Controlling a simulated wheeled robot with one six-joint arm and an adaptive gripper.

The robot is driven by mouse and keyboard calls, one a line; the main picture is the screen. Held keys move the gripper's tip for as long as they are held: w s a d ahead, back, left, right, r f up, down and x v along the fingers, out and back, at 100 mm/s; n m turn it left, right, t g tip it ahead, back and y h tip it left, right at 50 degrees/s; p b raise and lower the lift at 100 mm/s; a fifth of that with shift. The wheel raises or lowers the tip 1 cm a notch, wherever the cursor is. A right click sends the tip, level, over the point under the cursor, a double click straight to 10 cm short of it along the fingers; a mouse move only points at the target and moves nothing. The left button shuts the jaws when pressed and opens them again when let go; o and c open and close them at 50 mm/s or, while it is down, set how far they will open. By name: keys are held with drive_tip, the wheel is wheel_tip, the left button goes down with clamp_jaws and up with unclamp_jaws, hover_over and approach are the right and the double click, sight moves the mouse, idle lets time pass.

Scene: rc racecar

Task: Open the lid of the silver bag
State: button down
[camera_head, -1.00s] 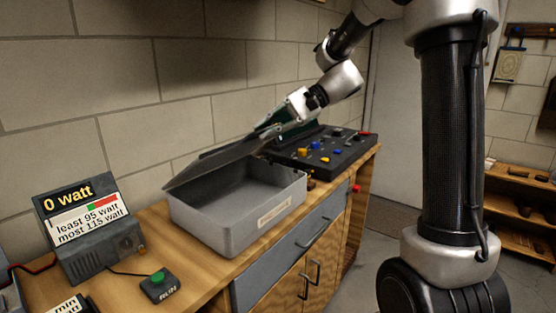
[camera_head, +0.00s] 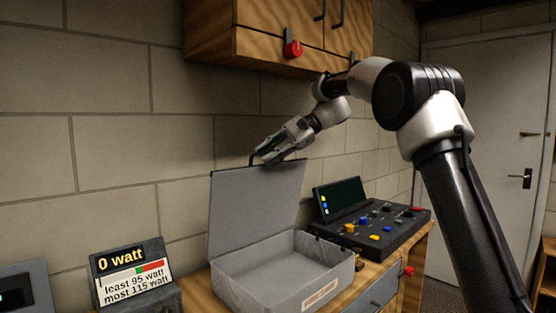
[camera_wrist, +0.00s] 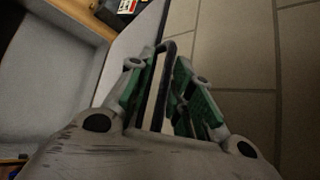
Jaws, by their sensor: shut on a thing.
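The silver bag is a grey, box-like case (camera_head: 325,274) on the wooden counter. Its lid (camera_head: 255,207) stands raised, close to upright, at the back of the case, and the inside shows empty. My gripper (camera_head: 262,156) is at the lid's top edge, shut on the dark handle of the lid. In the wrist view the handle (camera_wrist: 168,50) passes between the two green-padded fingers, with the lid and the open case to the left.
A dark control panel (camera_head: 372,228) with coloured knobs and a small screen stands right of the case. A watt display (camera_head: 133,275) stands at the left. A wall cabinet (camera_head: 275,42) with a red knob hangs above my gripper. The brick wall is close behind the lid.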

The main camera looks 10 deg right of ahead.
drive_tip(key=shift+w+a+f, duration=0.25)
drive_tip(key=shift+w+f, duration=0.05)
drive_tip(key=c, duration=1.6)
unclamp_jaws()
drive_tip(key=shift+o, duration=0.4)
drive_tip(key=shift+w+a+f, duration=0.1)
drive_tip(key=shift+w+f, duration=0.05)
